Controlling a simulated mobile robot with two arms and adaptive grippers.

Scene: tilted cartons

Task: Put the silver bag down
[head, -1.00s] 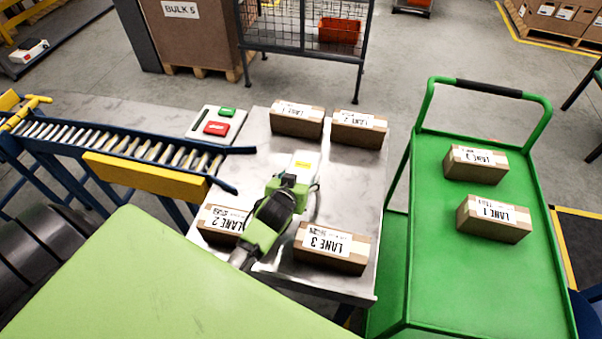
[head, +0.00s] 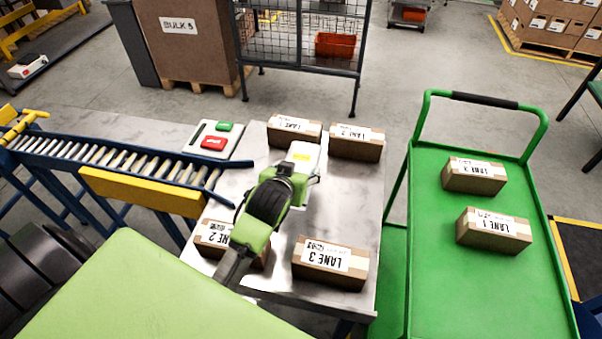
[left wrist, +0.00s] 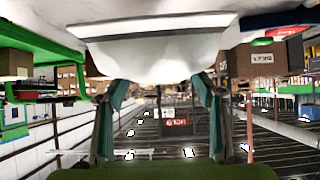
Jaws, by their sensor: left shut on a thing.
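In the left wrist view the bag (left wrist: 155,55) fills the upper middle as a pale bulging shape with a flat seam. The left gripper's two fingers (left wrist: 160,100) are shut on it from both sides. The bag looks held above the table; the exact gap cannot be told. My right gripper is in neither view.
Cartons stand at the table's back, (head: 294,131) and (head: 357,142), and front, (head: 215,240) and (head: 330,263). The table's middle right is bare. A roller conveyor (head: 110,165) and button box (head: 215,140) lie left; a green cart (head: 450,270) with two cartons stands right.

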